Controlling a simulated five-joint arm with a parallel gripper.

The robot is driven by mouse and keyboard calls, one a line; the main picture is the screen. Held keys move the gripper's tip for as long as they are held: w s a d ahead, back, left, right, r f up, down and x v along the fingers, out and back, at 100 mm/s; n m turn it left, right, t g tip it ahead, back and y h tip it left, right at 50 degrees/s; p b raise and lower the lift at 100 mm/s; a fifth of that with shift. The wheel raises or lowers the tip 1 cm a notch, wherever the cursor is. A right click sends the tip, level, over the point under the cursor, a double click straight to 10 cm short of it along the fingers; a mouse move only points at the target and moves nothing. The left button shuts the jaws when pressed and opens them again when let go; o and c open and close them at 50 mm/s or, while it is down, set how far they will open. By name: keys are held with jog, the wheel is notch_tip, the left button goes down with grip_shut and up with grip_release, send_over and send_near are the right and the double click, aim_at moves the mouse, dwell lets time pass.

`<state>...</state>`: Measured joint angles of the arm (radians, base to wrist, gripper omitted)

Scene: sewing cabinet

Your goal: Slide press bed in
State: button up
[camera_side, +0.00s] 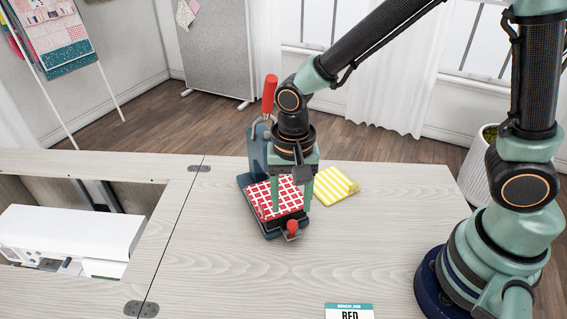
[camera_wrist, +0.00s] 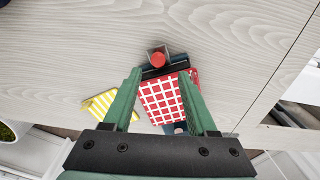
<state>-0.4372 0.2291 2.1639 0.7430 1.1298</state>
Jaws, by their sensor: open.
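The press (camera_side: 256,152) stands on the table, blue-grey with a red lever raised at its back. Its bed carries a red and white checked cloth (camera_side: 262,200) and shows a red knob (camera_side: 292,227) at the front. In the wrist view the checked cloth (camera_wrist: 160,97) and the red knob (camera_wrist: 158,59) lie between and beyond my fingers. My gripper (camera_side: 292,208) is open above the bed, pointing down, with one finger on each side of the cloth area. My fingers also show in the wrist view (camera_wrist: 160,85). I cannot tell whether they touch the cloth.
A yellow and white striped cloth (camera_side: 335,186) lies beside the press. A card reading "RED" (camera_side: 349,311) lies at the front edge. A white sewing machine (camera_side: 70,235) sits in the cabinet opening at left. The tabletop (camera_side: 225,270) in front of the press is clear.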

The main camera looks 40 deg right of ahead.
notch_tip(320, 180, up, 7)
jog(key=shift+r, duration=0.2)
jog(key=shift+s, duration=0.1)
jog(key=s+d+r+n+t, duration=0.1)
jog(key=d+r+n+t, duration=0.1)
jog(key=d+r+n, duration=0.2)
jog(key=s+d+r+n+t, duration=0.1)
jog(key=d+r+n+t, duration=0.2)
jog(key=d, duration=0.7)
jog(key=shift+s+d+r+n+t, duration=0.3)
jog(key=shift+s+d+r+n, duration=0.15)
jog(key=shift+r, duration=0.35)
